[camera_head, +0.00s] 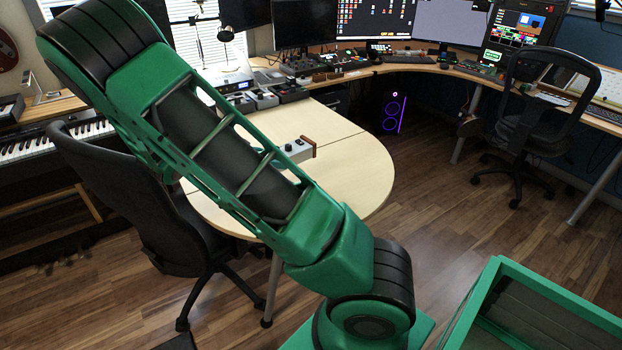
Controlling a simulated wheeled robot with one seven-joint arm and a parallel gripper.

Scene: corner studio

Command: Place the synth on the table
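A small light grey device with knobs and a brown wooden end, which looks like the synth (297,150), is at the pale wooden table (350,180) with the rounded end. My green arm crosses in front and hides its left part. I cannot tell whether it rests on the tabletop or is held just above it. My arm rises from the lower right to the upper left and covers much of the table. My gripper's fingers do not show.
A black office chair (140,205) stands at the table's left, near a keyboard (50,148). Another chair (530,125) stands at the right by the long desk (430,70) with monitors. Several small devices (265,98) line the table's back. Wooden floor (440,230) is open right of the table.

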